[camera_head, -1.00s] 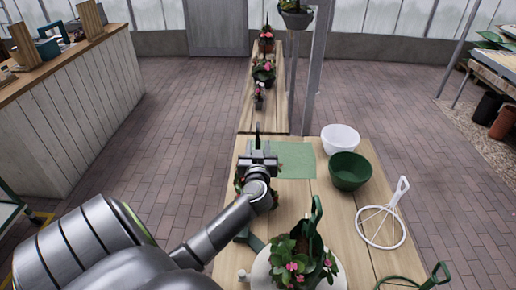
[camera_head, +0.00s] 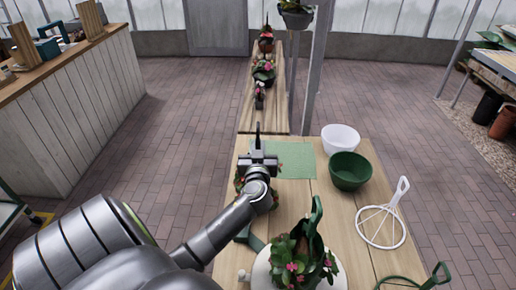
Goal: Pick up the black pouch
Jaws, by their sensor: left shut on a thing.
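My left gripper (camera_head: 258,157) is over the near table, left of the green mat's middle. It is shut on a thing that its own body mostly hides. A thin dark upright piece (camera_head: 257,131) shows just beyond the fingers, and bits of leaf (camera_head: 239,182) show beside the wrist. This fits a black pouch with a plant in it, but its body is hidden. I cannot tell whether it touches the table. My right gripper is not in view.
The near table holds a green mat (camera_head: 297,160), a white bowl (camera_head: 340,138), a green bowl (camera_head: 349,171), a white wire hanger (camera_head: 381,226) and a potted plant with pink flowers (camera_head: 294,268). Several plants line the far narrow table (camera_head: 247,112). A metal post (camera_head: 316,70) stands behind.

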